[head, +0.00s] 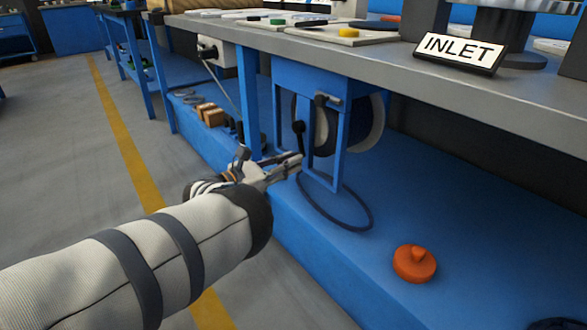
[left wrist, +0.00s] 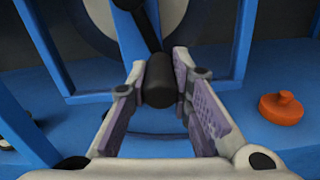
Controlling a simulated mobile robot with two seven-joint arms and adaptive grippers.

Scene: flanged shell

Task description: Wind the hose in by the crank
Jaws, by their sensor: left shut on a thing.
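The hose reel (head: 375,125) hangs in a blue frame (head: 342,150) under the bench, its pale side disc also showing in the left wrist view (left wrist: 182,14). A black crank arm (head: 300,137) runs down the front of the reel. My left gripper (head: 297,161) is shut on the black crank handle (left wrist: 159,80), which sits between its two fingertips in the left wrist view. The dark hose (head: 369,212) lies in a loop on the blue lower shelf. The handle is mostly hidden by the fingers in the head view. My right gripper is not in view.
An orange knobbed cap (head: 415,264) sits on the blue lower shelf (head: 470,235), right of the hose. A blue bench leg (head: 250,100) stands just left of the reel. The grey bench top (head: 400,62) overhangs it, bearing an INLET sign (head: 459,52).

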